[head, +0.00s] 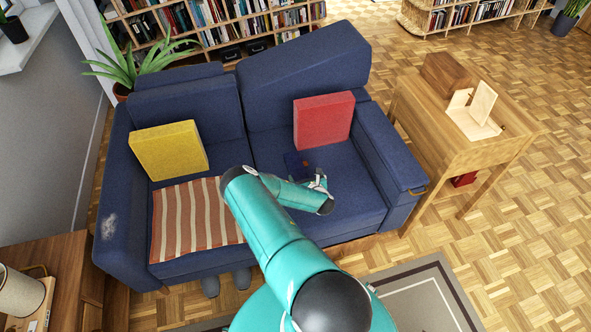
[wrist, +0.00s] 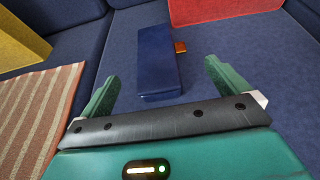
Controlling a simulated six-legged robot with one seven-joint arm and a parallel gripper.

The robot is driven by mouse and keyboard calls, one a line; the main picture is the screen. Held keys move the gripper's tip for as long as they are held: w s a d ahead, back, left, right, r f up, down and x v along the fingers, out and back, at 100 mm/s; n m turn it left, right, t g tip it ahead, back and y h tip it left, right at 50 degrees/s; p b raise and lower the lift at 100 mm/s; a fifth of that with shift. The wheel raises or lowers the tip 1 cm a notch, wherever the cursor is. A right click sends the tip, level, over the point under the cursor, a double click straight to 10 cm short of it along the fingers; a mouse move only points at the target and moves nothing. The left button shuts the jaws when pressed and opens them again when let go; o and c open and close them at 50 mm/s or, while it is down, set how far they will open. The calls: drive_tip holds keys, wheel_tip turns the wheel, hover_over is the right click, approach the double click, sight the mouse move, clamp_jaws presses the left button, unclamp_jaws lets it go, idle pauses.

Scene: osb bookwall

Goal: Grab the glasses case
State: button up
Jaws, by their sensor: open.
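The glasses case looks to be the dark blue oblong box (wrist: 158,62) lying on the blue sofa seat in the wrist view. It also shows in the head view (head: 293,163), partly hidden by my arm. A small orange-brown thing (wrist: 180,47) sits at its right side. My gripper (wrist: 160,88) is open and empty, with one green finger on each side of the near end of the case. In the head view my gripper (head: 318,180) is over the right seat; whether it touches the seat I cannot tell.
A red cushion (head: 323,120) leans on the backrest behind the case. A yellow cushion (head: 168,150) and a striped blanket (head: 185,218) are on the left seat. The sofa's right armrest (head: 388,150) borders the seat. A wooden desk (head: 450,135) stands to the right.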

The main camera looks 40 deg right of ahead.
sight(298, 165)
drive_tip(key=shift+f+x, duration=0.2)
drive_tip(key=shift+x, duration=4.1)
drive_tip(key=c, duration=1.1)
